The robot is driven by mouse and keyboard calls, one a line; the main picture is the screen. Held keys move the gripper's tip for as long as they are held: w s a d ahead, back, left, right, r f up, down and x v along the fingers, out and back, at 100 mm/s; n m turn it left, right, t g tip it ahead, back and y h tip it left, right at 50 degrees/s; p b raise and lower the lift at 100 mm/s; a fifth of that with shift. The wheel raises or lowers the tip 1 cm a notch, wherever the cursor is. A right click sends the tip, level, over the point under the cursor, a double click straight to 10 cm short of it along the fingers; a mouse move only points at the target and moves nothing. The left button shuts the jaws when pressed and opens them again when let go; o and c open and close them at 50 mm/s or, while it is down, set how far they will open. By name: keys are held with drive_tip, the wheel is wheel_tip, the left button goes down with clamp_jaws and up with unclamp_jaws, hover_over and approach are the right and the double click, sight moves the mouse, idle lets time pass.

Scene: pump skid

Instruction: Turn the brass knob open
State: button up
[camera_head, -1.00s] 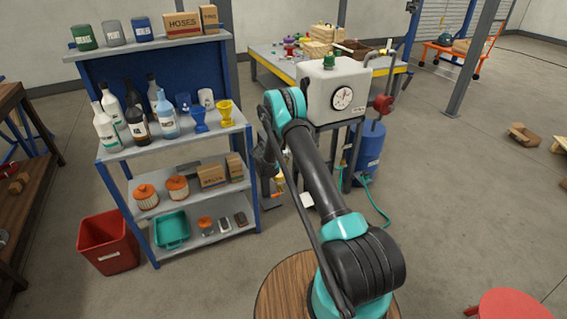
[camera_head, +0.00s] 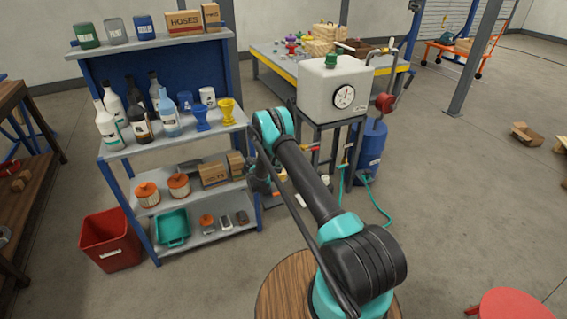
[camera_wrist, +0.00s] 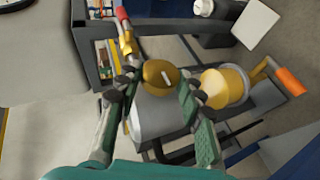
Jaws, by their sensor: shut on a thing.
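The round brass knob (camera_wrist: 160,73) shows in the wrist view with a pale bar mark across its face. My gripper (camera_wrist: 158,84) has one finger on each side of the knob and is shut on it. The fingertips hide parts of the knob's rim. In the head view the knob cannot be made out. My arm crosses the picture there, and its wrist end is low between the shelf and the tank stand.
In the wrist view, a larger yellow round fitting (camera_wrist: 226,86) with an orange-gripped lever (camera_wrist: 290,80) is close on the right. A red-handled brass valve (camera_wrist: 126,38) is at the upper left. The head view shows the white tank (camera_head: 335,84) and the shelf (camera_head: 200,130).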

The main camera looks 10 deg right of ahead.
drive_tip(key=o, duration=1.2)
drive_tip(key=shift+c, duration=0.2)
drive_tip(key=v, duration=1.2)
